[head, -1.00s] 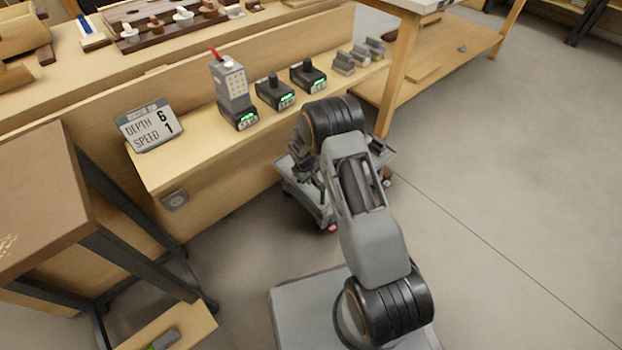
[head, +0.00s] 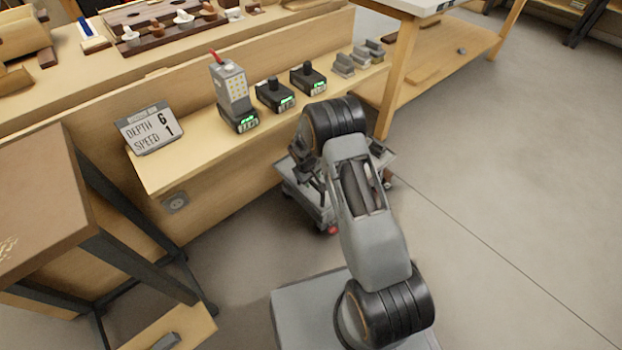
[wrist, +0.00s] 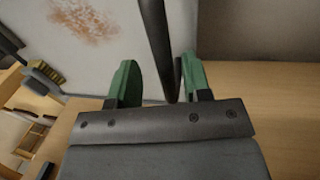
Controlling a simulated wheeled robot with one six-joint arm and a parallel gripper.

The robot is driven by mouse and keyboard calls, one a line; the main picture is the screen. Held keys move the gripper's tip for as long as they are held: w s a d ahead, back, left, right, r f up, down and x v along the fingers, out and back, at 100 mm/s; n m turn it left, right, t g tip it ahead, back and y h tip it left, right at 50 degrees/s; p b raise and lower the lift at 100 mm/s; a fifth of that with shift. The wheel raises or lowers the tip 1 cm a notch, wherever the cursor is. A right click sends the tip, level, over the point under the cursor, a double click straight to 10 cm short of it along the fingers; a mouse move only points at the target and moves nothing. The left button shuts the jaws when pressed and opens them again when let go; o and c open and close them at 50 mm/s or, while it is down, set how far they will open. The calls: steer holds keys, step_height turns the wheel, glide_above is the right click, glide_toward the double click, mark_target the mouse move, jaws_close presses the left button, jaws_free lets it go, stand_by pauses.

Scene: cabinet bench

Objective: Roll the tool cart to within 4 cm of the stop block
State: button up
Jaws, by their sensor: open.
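The grey tool cart (head: 304,203) stands low on the floor against the front of the bench, partly hidden behind my arm. A red spot shows at its near lower corner. In the wrist view, my gripper (wrist: 158,66) has two green fingers, apart. A dark bar (wrist: 157,40) runs up between them, closer to the right finger. I cannot tell whether it touches that finger or which part of the cart it belongs to. In the head view the gripper is mostly hidden by my arm. I cannot make out the stop block.
A bench shelf (head: 190,163) above the cart's left side holds a sign (head: 149,128), a device with a red tip (head: 233,95) and two chargers. A brown-topped stand (head: 40,200) is at the left. A wooden table leg (head: 396,80) stands beyond the cart. Open floor (head: 520,200) lies to the right.

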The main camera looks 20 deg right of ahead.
step_height(320, 180, up, 13)
steer(key=s+a+p, duration=0.1)
steer(key=a+p, duration=0.1)
steer(key=p, duration=0.2)
steer(key=shift+a, duration=0.2)
steer(key=s+r+m+p, duration=0.1)
steer(key=s+r+p, duration=0.3)
steer(key=r, duration=0.7)
steer(key=s+d+r+m+t+p, duration=0.1)
steer(key=s+r+p, duration=0.1)
steer(key=r+p, duration=0.65)
steer(key=s+r+p, duration=0.3)
steer(key=r+p, duration=0.1)
steer(key=r, duration=0.8)
steer(key=s+r+m+y+p, duration=0.1)
steer(key=s+r+p, duration=0.6)
steer(key=r, duration=0.4)
steer(key=s+r+m+t+y+p, duration=0.1)
steer(key=s+r+p, duration=0.6)
steer(key=r, duration=0.4)
steer(key=shift+s+m+t, duration=0.3)
steer(key=shift+s+m, duration=0.1)
steer(key=shift+s, duration=0.45)
steer(key=shift+a+r, duration=0.1)
steer(key=shift+r, duration=0.05)
